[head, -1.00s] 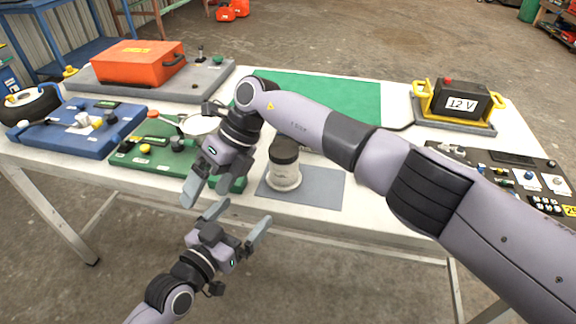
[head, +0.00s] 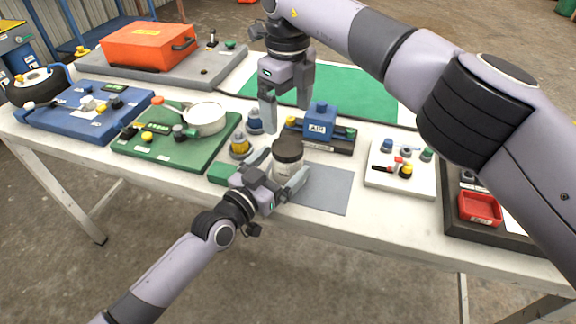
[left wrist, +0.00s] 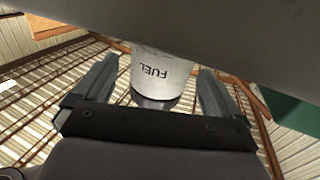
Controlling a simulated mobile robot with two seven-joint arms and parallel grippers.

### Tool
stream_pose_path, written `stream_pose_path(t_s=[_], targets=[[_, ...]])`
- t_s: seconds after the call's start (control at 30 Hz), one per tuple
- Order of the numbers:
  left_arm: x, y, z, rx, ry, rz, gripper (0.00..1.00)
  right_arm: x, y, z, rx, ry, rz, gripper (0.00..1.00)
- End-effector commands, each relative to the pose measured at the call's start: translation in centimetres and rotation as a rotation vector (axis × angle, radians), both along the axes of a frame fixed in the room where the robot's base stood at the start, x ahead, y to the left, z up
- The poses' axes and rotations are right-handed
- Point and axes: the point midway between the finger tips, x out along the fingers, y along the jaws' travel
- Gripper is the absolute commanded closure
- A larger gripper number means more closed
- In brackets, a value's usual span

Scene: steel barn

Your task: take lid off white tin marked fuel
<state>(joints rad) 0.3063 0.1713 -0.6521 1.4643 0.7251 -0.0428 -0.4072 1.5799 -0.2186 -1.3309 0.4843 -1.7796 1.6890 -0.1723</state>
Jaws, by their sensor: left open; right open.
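The white tin (head: 286,171) stands upright near the table's front edge, at the left end of a grey mat (head: 322,190). Its dark lid (head: 288,149) is on top. In the left wrist view the tin (left wrist: 160,72) reads FUEL and sits between the open fingers, with a gap on each side. My left gripper (head: 281,168) is open, with its fingers either side of the tin's body. It partly hides the tin's lower part in the head view. My right gripper (head: 287,116) is open and empty, fingers down, above and behind the lid.
A blue AIR block (head: 320,117) stands close behind the tin. A white board (head: 400,178) with small knobs lies right. The mat's right part is clear.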

Motion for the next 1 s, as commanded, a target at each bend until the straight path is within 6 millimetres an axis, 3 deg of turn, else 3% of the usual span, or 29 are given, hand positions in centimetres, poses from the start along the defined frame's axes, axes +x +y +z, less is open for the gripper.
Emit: stream_pose_path(t_s=[0.2, 0.57, 0.83, 0.87, 1.0], targets=[[1.3, -1.0, 0.0, 0.0, 0.0, 0.0, 0.02, 0.0, 0.0, 0.0, 0.001, 0.0, 0.0, 0.1], [1.6, -1.1, 0.0, 0.001, 0.001, 0.0, 0.05, 0.0, 0.0, 0.0, 0.001, 0.0, 0.0, 0.1], [1.5, -1.1, 0.0, 0.001, 0.001, 0.0, 0.93, 0.0, 0.0, 0.0, 0.001, 0.0, 0.0, 0.1], [1.5, -1.1, 0.0, 0.001, 0.001, 0.0, 1.0, 0.0, 0.0, 0.0, 0.001, 0.0, -0.001, 0.1], [1.6, -1.1, 0.0, 0.001, 0.001, 0.0, 1.0, 0.0, 0.0, 0.0, 0.001, 0.0, -0.05, 0.1]])
